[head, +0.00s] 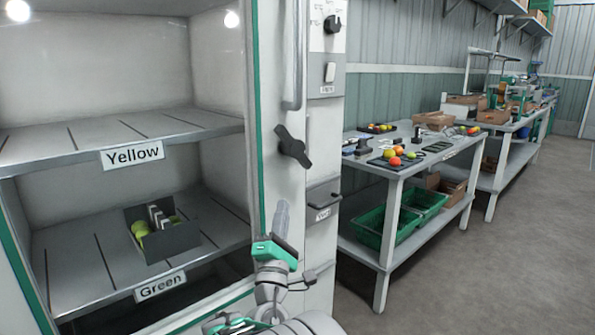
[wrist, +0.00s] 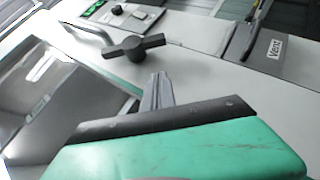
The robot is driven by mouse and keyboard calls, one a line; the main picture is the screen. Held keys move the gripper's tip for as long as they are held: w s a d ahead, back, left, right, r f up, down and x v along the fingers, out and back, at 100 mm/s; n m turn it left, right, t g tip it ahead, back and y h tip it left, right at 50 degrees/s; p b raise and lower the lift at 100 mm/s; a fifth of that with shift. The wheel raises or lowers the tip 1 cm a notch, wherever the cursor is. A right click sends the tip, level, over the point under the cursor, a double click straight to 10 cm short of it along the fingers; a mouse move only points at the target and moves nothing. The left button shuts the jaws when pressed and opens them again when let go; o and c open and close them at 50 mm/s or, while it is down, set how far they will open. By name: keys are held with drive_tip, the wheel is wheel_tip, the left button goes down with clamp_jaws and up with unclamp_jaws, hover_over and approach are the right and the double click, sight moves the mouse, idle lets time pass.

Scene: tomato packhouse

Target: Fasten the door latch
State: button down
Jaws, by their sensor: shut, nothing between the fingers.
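The door latch (head: 293,147) is a black two-armed turn handle on the pale cabinet frame, beside the edge of the door (head: 256,120). In the head view it lies slanted, upper left to lower right. In the wrist view the latch (wrist: 133,46) shows whole, just beyond my fingertips. My gripper (head: 282,208) is below the latch in the head view, fingers pointing up, shut and empty. The fingers also show in the wrist view (wrist: 158,88), apart from the latch. I cannot tell for sure whether the door is fully closed.
A vertical bar handle (head: 292,55) is above the latch. A control panel with a black knob (head: 332,24) and a Vent slider (head: 322,199) are to the right. Inside are shelves labelled Yellow (head: 132,155) and Green (head: 160,285). A workbench (head: 400,170) stands right; the floor beyond is clear.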

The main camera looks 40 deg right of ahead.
sight(294, 148)
drive_tip(key=p+x, duration=0.2)
drive_tip(key=x, duration=0.5)
drive_tip(key=shift+d+r+p, duration=0.1)
drive_tip(key=shift+r+p, duration=0.15)
drive_tip(key=shift+p, duration=0.1)
drive_tip(key=d+r, duration=0.1)
drive_tip(key=d+r+p, duration=0.1)
drive_tip(key=d, duration=0.1)
drive_tip(key=shift+s, duration=0.4)
